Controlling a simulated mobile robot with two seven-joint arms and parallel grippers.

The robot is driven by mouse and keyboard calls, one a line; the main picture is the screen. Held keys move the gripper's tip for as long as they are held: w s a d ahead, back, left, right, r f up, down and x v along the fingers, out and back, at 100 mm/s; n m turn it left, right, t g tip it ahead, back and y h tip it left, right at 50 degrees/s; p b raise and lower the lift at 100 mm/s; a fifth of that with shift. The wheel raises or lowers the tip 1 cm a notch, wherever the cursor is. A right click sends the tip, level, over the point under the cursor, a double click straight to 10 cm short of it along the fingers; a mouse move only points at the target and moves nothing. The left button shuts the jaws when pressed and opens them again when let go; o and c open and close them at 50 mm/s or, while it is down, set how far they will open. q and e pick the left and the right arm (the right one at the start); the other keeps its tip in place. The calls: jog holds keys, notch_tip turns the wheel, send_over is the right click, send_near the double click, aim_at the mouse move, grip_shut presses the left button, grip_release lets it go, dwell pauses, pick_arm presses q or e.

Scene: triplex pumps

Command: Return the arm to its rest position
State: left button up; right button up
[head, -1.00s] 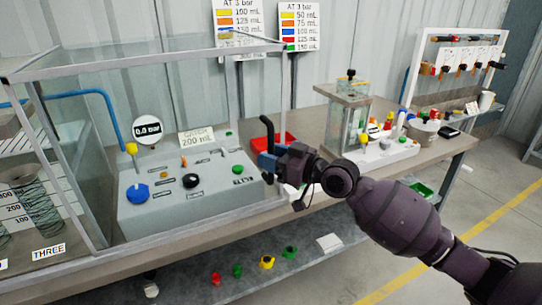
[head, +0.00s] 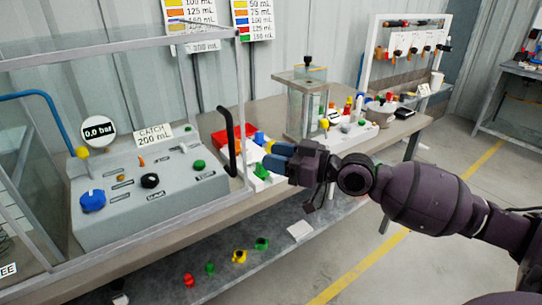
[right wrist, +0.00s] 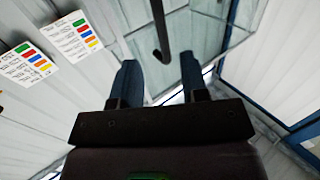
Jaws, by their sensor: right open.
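My right arm comes in from the right in the head view. Its gripper (head: 275,160) is at the front edge of the workbench, just right of the black handle (head: 228,142) of the glass enclosure. In the right wrist view the two blue fingers (right wrist: 160,85) stand apart with nothing between them. The dark handle (right wrist: 160,30) shows beyond the fingers. My left gripper is not in view.
The grey control box (head: 140,195) with knobs stands inside the glass enclosure at the left. A red tray (head: 222,137) and a glass tank (head: 307,105) stand on the bench. Several coloured pieces lie on the lower shelf (head: 225,262). Floor at the right is clear.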

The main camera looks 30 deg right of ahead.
dwell(0.5)
jog(key=s+d+f+h, duration=0.1)
jog(key=s+f+h, duration=0.15)
jog(key=f, duration=0.65)
jog(key=s+f+h, duration=0.2)
jog(key=f+h, duration=0.2)
jog(key=f, duration=0.5)
jog(key=s+a+f+m+g+h, duration=0.1)
jog(key=s+a+f+m+h, duration=0.1)
jog(key=s+f, duration=0.5)
jog(key=s+a+f+m+g+h+p, duration=0.1)
jog(key=s+f+m, duration=0.3)
jog(key=s+f, duration=0.4)
jog(key=s+a+g+h, duration=0.1)
jog(key=s, duration=0.2)
jog(key=shift+s+f+g, duration=0.2)
jog(key=shift+s+g, duration=0.1)
jog(key=shift+s, duration=0.1)
